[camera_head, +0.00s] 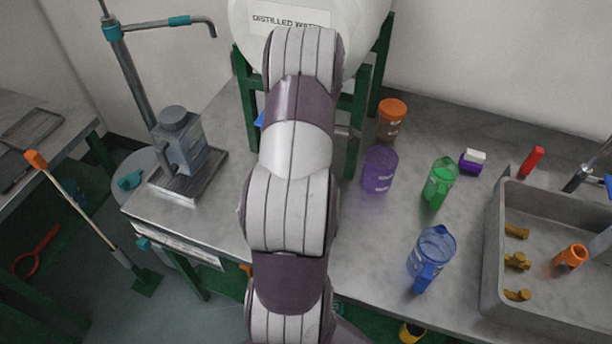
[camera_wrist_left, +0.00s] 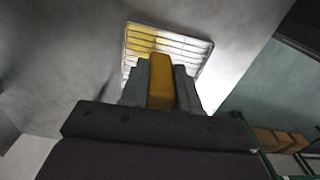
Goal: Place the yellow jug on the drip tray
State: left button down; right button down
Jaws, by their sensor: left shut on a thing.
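In the left wrist view my left gripper (camera_wrist_left: 160,85) is shut on a yellow piece (camera_wrist_left: 160,78), which looks like part of the yellow jug. The rest of the jug cannot be made out clearly; a yellow tint shows over the bright slatted panel behind. In the head view a large grey and white arm of mine fills the middle and hides the gripper and whatever it holds.
A white water tank (camera_head: 370,35) stands on a green frame at the back. Purple (camera_head: 379,170), green (camera_head: 439,183) and blue (camera_head: 430,258) vessels and a brown jar (camera_head: 391,122) stand to the right. A grey sink (camera_head: 495,235) is at far right.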

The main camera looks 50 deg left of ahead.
pick_arm(q)
jog(key=shift+s+a+f, duration=0.1)
jog(key=shift+a+f, duration=0.15)
jog(key=shift+f, duration=0.95)
jog(key=shift+s+a+f, duration=0.1)
jog(key=shift+a+f, duration=0.1)
jog(key=shift+f, duration=0.95)
jog(key=c, duration=0.8)
grip_release()
jog(key=shift+f, duration=0.1)
